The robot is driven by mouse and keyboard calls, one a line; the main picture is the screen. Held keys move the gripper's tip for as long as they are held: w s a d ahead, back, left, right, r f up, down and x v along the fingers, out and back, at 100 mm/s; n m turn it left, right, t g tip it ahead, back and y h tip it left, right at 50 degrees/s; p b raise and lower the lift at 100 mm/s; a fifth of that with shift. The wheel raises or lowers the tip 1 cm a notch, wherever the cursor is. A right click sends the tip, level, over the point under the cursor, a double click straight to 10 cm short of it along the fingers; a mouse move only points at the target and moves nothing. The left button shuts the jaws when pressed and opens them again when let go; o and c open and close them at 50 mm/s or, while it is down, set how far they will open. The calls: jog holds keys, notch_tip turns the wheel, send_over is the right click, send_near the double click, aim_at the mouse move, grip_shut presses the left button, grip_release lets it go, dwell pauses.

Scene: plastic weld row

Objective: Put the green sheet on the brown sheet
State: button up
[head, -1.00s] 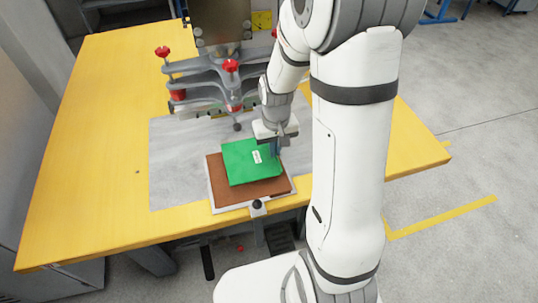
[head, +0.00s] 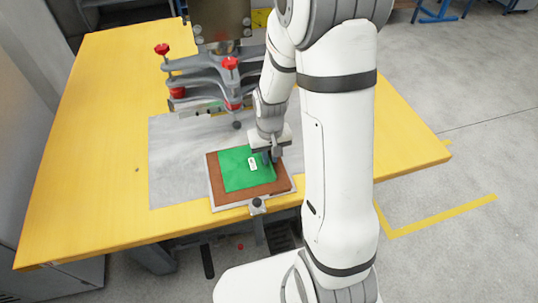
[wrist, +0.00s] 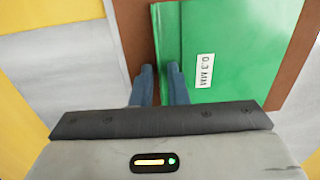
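The green sheet (head: 238,174), with a white label, lies over the brown sheet (head: 284,186) in the head view. Brown shows along its left, front and right sides. I cannot tell whether the green sheet touches it or hovers just above. My gripper (head: 269,158) is at the green sheet's right edge. In the wrist view, its two blue fingers (wrist: 160,72) stand on either side of the edge strip of the green sheet (wrist: 230,45), with a narrow gap, and appear to pinch it. The brown sheet (wrist: 133,35) also shows there beyond the edge.
The sheets lie over a pale plate near the front edge of the yellow table (head: 95,150). A grey clamp fixture with red knobs (head: 230,63) stands behind them. A grey mat (head: 170,165) is clear to the left.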

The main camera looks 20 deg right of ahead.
jog(key=shift+o, duration=1.2)
notch_tip(320, 180, up, 12)
jog(key=p, duration=0.1)
jog(key=s+r+t, duration=0.2)
jog(key=s+r, duration=0.7)
jog(key=s, duration=0.5)
jog(key=shift+a, duration=0.15)
jog(key=shift+w+r, duration=0.1)
